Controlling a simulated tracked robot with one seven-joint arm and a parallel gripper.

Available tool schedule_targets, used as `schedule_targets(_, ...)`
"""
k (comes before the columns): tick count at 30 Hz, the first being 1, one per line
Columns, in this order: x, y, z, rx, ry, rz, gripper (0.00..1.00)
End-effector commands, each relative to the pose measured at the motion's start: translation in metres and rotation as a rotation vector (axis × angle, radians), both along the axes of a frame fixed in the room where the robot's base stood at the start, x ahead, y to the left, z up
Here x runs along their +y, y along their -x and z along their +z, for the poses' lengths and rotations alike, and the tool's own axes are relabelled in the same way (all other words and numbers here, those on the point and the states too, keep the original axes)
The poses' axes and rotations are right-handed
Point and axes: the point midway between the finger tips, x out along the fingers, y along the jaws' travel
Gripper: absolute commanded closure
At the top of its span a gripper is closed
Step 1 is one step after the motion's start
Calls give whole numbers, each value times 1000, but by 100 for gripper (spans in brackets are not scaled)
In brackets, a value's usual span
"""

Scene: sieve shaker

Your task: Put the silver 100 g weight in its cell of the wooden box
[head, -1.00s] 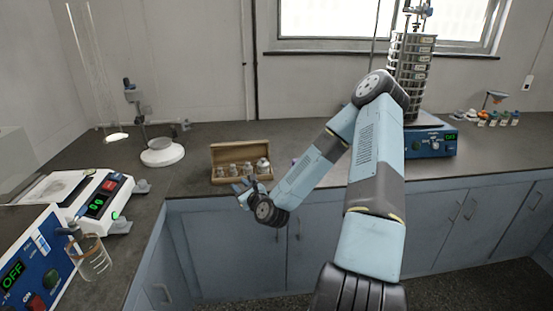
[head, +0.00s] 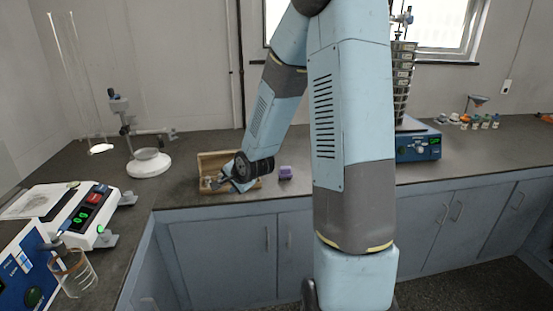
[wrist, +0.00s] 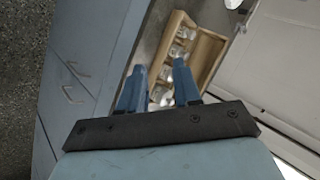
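The wooden box (head: 213,161) stands open on the bench near its front edge, partly hidden by my gripper in the head view. In the wrist view the box (wrist: 211,55) shows a row of silver weights (wrist: 178,50) in its cells. I cannot tell which one is the 100 g weight. My gripper (wrist: 158,66) is over the box with its two blue fingers apart. A silver weight (wrist: 158,94) shows in the gap between the fingers, and I see no finger closed on it. In the head view my gripper (head: 222,184) is at the box's front.
A small purple block (head: 286,172) lies right of the box. A round white stand base (head: 148,163) is behind left, and a balance (head: 90,213) and beaker (head: 73,272) are at left. The sieve shaker (head: 416,146) stands at right. Bench between block and shaker is clear.

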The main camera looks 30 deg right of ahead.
Motion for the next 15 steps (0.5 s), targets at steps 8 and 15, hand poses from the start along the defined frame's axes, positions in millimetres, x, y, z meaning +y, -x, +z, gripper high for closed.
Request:
schedule_targets(8,-8,38,60,53,299,151,67)
schedule_targets(15,-14,83,111,105,493,272,67)
